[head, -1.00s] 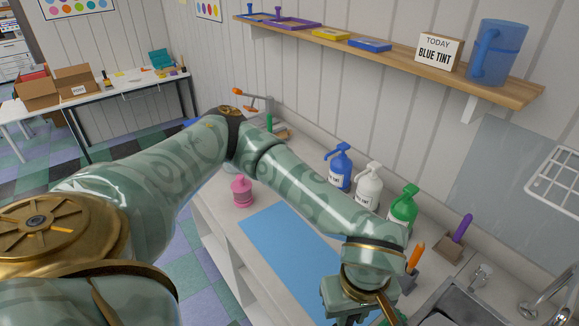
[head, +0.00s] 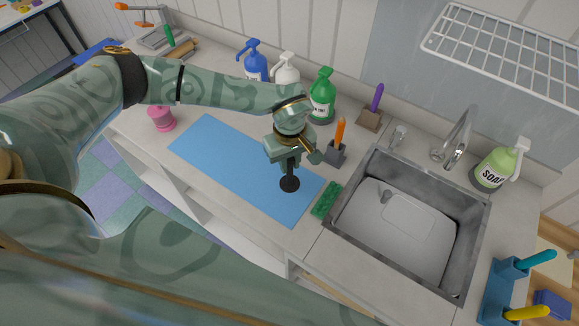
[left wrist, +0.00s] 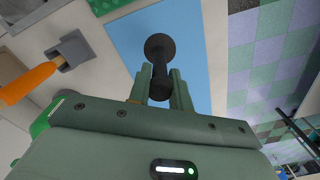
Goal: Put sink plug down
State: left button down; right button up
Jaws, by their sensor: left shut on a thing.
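The black sink plug (head: 289,184) has a round disc end and a short stem. My left gripper (head: 288,163) is shut on its stem and holds it disc-down over the right part of the blue mat (head: 225,158). In the left wrist view the plug (left wrist: 158,46) stands out from between the fingers (left wrist: 160,88), with the blue mat (left wrist: 190,50) behind it. I cannot tell whether the disc touches the mat. The metal sink (head: 338,218) is to the right of the plug. My right gripper is not in view.
A green sponge (head: 326,200) lies between mat and sink. An orange-handled tool in a grey holder (head: 336,155) stands close right of the gripper. Blue, white and green (head: 322,97) pump bottles stand behind. A pink container (head: 161,118) is left. The mat's left part is clear.

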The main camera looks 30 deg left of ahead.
aim_at(290, 169)
pick_arm(q)
jog(key=shift+w+f, duration=0.15)
jog(key=shift+f, duration=1.55)
jog(key=shift+f, duration=0.15)
jog(key=c, duration=1.3)
grip_release()
notch_tip(290, 169, up, 12)
jog(key=shift+r, duration=0.2)
